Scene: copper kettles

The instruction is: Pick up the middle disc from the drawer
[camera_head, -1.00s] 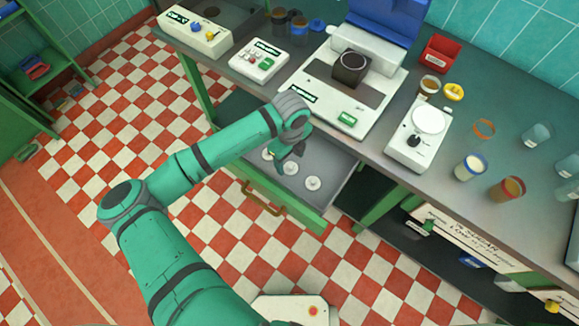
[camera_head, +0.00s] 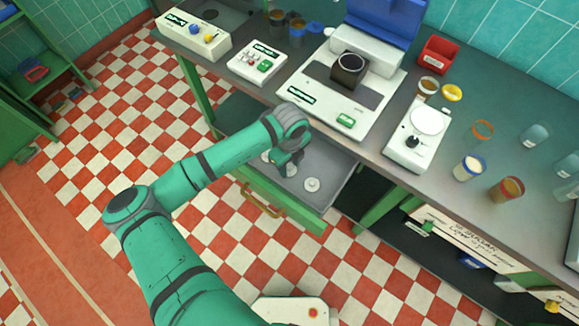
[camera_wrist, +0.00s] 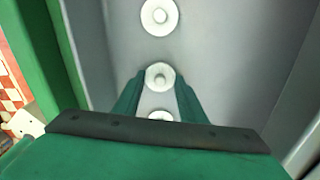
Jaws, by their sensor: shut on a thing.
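The open drawer (camera_head: 335,190) under the counter holds a row of white discs with small centre knobs. The middle disc (camera_head: 291,169) sits beside my gripper (camera_head: 284,167), with one disc (camera_head: 312,185) nearer the right and another (camera_head: 265,157) to the left, partly hidden. In the wrist view the middle disc (camera_wrist: 160,76) lies between the fingertips of my gripper (camera_wrist: 160,80), which is shut on it. A second disc (camera_wrist: 159,16) is clear above it, and a third (camera_wrist: 160,115) is mostly hidden behind the gripper body. I cannot tell whether the middle disc is lifted off the drawer floor.
The drawer's green front with its handle (camera_head: 262,200) and grey side walls stand close around the gripper. The counter (camera_head: 385,125) above carries a large white machine (camera_head: 345,95), a white scale (camera_head: 415,140) and several jars. The drawer floor beside the row is bare.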

